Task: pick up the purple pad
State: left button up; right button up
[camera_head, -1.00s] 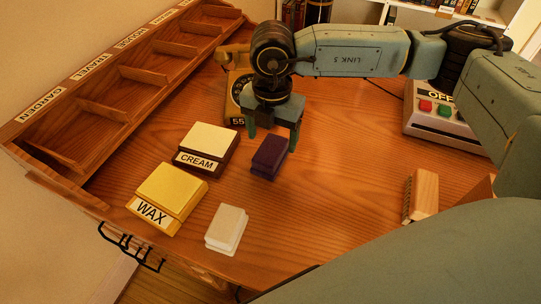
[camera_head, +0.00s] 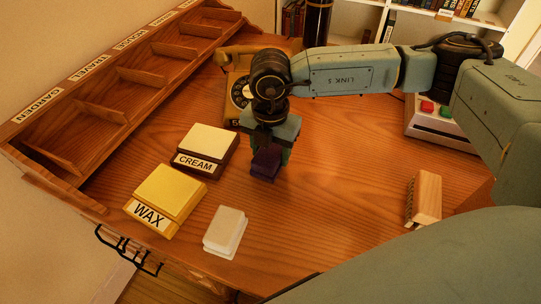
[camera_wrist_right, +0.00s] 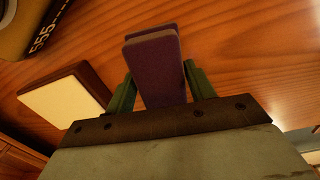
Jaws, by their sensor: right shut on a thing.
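The purple pad (camera_head: 265,163) is a small dark purple block in the head view, right of the CREAM box. My right gripper (camera_head: 268,152) is shut on it, with a finger on either side. In the right wrist view the purple pad (camera_wrist_right: 158,68) stands between the two green fingers (camera_wrist_right: 160,88). The pad looks lifted off the desk, though its exact height is hard to tell. My left gripper is not in view.
The CREAM box (camera_head: 206,150), yellow WAX box (camera_head: 167,197) and white block (camera_head: 225,231) lie to the left. A wooden brush (camera_head: 425,198) is at right. An old telephone (camera_head: 238,88) stands behind. A labelled wooden tray (camera_head: 108,112) lines the left edge. Desk front centre is clear.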

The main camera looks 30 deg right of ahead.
aim_at(270, 150)
jog(key=shift+r, duration=0.25)
notch_tip(270, 150, up, 10)
jog(key=shift+f+p, duration=0.2)
jog(key=shift+p, duration=0.85)
jog(key=o, duration=0.5)
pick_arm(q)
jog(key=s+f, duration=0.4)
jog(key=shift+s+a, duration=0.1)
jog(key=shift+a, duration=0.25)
pick_arm(e)
jog(key=c, duration=0.4)
